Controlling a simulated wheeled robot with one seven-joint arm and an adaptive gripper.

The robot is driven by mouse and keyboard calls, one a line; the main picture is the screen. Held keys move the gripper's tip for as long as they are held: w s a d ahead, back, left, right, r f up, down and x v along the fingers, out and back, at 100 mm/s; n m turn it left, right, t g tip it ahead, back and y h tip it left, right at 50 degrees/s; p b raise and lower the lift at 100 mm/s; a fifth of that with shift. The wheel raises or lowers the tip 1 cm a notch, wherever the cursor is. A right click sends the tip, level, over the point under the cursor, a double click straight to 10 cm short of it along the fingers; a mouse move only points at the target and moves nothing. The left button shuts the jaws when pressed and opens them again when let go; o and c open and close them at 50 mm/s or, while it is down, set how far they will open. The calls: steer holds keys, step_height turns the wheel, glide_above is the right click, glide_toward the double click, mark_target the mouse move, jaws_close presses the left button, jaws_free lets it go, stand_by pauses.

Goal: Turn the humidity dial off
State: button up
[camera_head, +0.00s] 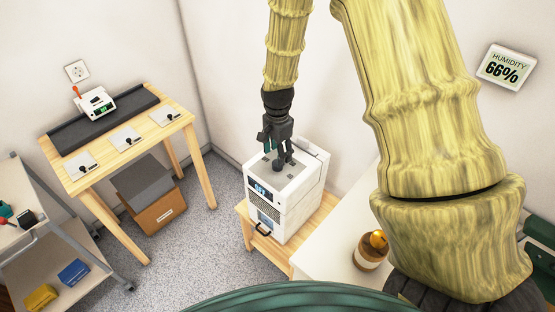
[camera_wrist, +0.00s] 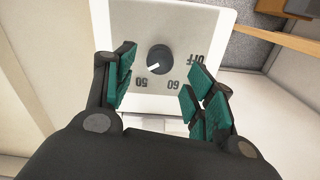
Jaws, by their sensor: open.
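The humidity dial (camera_wrist: 159,59) is a dark round knob on a pale top panel marked 50, 60 and OFF. Its white pointer faces the lower left, near the 50 mark. My gripper (camera_wrist: 160,78) is open, with teal-padded fingers on the left and right of the dial in the wrist view and visible gaps to it. In the head view, my gripper (camera_head: 278,158) points down over the white machine (camera_head: 290,215) that carries the dial. The fingers and the dial are hard to tell apart there. A small lit display (camera_head: 261,191) is on the machine's front.
The machine stands on a low wooden table (camera_head: 327,206) beside a white counter (camera_head: 340,250) with a brown jar (camera_head: 371,251). A wall sign (camera_head: 505,67) reads humidity 66%. A wooden workbench (camera_head: 170,120) and a grey cart (camera_head: 60,235) stand left, with floor between.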

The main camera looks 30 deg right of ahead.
steer(key=shift+f+p, duration=0.45)
steer(key=shift+f, duration=1.9)
steer(key=c, duration=1.1)
